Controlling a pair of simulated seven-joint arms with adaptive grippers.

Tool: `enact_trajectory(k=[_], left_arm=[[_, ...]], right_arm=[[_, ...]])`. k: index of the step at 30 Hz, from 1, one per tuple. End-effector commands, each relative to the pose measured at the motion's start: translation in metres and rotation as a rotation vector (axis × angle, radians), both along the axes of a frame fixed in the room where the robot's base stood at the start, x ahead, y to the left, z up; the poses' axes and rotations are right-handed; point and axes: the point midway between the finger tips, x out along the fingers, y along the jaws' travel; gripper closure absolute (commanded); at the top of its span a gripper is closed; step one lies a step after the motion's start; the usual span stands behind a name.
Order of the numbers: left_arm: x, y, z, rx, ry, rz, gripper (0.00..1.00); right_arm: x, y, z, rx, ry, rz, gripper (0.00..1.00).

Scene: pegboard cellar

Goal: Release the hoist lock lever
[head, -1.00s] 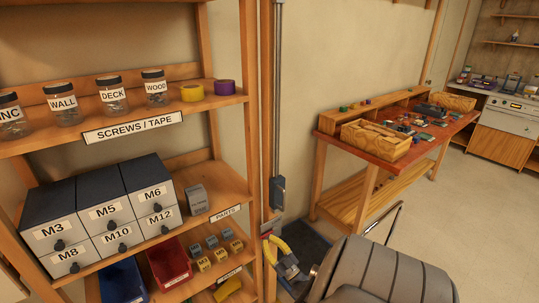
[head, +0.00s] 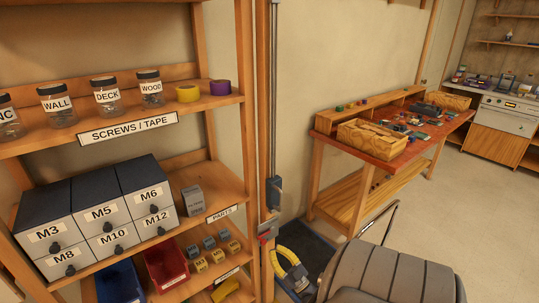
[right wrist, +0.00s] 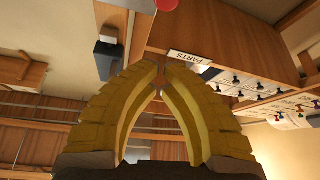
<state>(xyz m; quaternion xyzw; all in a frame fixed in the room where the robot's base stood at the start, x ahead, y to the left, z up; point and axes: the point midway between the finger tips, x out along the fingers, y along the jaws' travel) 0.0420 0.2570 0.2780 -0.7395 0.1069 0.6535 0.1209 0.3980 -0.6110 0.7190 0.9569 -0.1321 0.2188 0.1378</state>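The hoist lock lever appears to be the small red-ended part (head: 268,231) low on the wooden post beside the shelf. A red round knob (right wrist: 167,4) shows at the top edge of the right wrist view, partly cut off. My right gripper (head: 291,262) has yellow fingers and is just below and right of the red part, apart from it. In the right wrist view its fingertips (right wrist: 160,66) come together with nothing seen between them, and the knob is beyond them. My left gripper is not in view.
A grey box (head: 274,193) sits on the vertical rail just above. The shelf (head: 165,241) with drawers and bins stands at left. A workbench (head: 395,160) stands at right. The floor (head: 450,225) on the right is open.

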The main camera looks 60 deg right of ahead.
Motion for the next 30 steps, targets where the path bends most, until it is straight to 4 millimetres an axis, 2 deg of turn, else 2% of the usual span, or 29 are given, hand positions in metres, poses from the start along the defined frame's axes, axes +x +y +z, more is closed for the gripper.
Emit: enact_trajectory(k=[3, 10, 27, 30], left_arm=[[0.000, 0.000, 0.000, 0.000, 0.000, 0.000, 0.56], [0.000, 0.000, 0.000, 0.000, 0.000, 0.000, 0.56], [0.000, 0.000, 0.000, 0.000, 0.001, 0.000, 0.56], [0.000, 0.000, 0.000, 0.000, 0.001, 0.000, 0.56]], right_arm=[[-0.012, 0.003, -0.007, 0.000, 0.000, -0.001, 1.00], [-0.024, 0.006, -0.013, 0.000, -0.001, 0.000, 1.00], [-0.026, 0.006, -0.014, 0.003, -0.002, 0.002, 1.00], [-0.023, 0.007, -0.020, 0.009, 0.031, 0.007, 1.00]])
